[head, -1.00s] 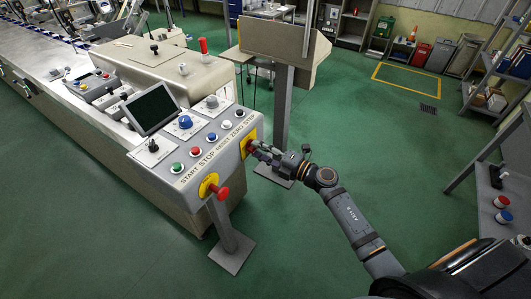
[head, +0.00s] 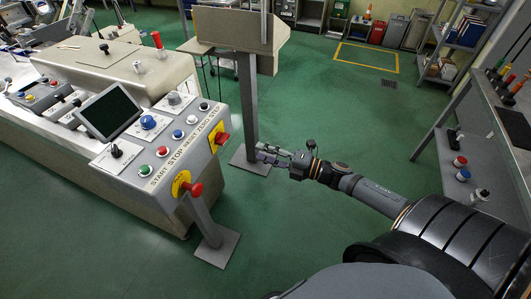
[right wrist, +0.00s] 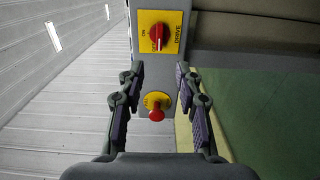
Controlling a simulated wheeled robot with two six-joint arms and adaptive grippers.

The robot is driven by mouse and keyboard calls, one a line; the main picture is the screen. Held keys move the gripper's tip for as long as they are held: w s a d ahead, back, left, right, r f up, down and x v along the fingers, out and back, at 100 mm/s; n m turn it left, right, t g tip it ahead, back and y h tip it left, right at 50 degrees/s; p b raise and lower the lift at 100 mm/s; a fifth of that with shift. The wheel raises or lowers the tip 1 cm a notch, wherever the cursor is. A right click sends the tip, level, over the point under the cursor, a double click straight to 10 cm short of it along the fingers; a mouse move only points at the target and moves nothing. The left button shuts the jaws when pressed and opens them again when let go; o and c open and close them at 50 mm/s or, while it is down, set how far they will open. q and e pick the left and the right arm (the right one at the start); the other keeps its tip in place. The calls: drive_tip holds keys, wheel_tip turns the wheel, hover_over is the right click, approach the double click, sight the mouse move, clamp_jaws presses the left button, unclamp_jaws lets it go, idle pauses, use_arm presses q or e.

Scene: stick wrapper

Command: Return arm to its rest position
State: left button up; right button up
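My right gripper (head: 268,153) is in the middle of the head view, held out to the right of the control console (head: 165,168) and apart from it. In the right wrist view, its two fingers (right wrist: 158,108) stand wide apart with nothing held between them. The red switch on its yellow plate (head: 219,138) is on the console's end face, left of the gripper. It also shows ahead in the right wrist view (right wrist: 157,36), marked ON and DRIVE. A red mushroom button (head: 194,190) is on the near corner. My left gripper is not in view.
A grey post (head: 249,105) on a floor plate stands just behind the gripper. A bench (head: 470,150) with buttons and tools is at the right. Green floor (head: 310,215) is clear between console and bench. Shelves and bins line the back.

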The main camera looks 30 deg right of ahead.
idle(0.3)
drive_tip(key=w+d+f+m+t+h, duration=0.1)
drive_tip(key=d+f+m+h, duration=0.5)
drive_tip(key=d+f+m, duration=0.45)
drive_tip(key=s+d+f+m+g+h, duration=0.1)
drive_tip(key=s+d+f+m+h, duration=0.15)
drive_tip(key=f, duration=0.45)
drive_tip(key=s+d+f+m+g+h, duration=0.1)
drive_tip(key=s+d+f+g+h, duration=0.15)
drive_tip(key=f, duration=0.45)
drive_tip(key=s+d+f+m+h, duration=0.1)
drive_tip(key=s+f+m, duration=0.15)
drive_tip(key=f, duration=0.45)
drive_tip(key=s+a+f+m+g+h, duration=0.1)
drive_tip(key=s+a+f+m+g, duration=0.15)
drive_tip(key=s+f, duration=0.5)
drive_tip(key=s+a+f+m+g, duration=0.2)
drive_tip(key=s+f+m+g, duration=0.15)
drive_tip(key=s+f, duration=0.45)
drive_tip(key=s+a+f+m+g, duration=0.1)
drive_tip(key=s+a+f, duration=0.1)
drive_tip(key=s, duration=0.3)
drive_tip(key=s+a+f+m+g, duration=0.1)
drive_tip(key=s+a+f+g, duration=0.1)
drive_tip(key=s+a, duration=0.2)
drive_tip(key=s+a+f+m+g+y, duration=0.1)
drive_tip(key=s+a+f, duration=0.1)
drive_tip(key=s, duration=0.4)
drive_tip(key=shift+s+a, duration=0.35)
drive_tip(key=shift+a, duration=0.1)
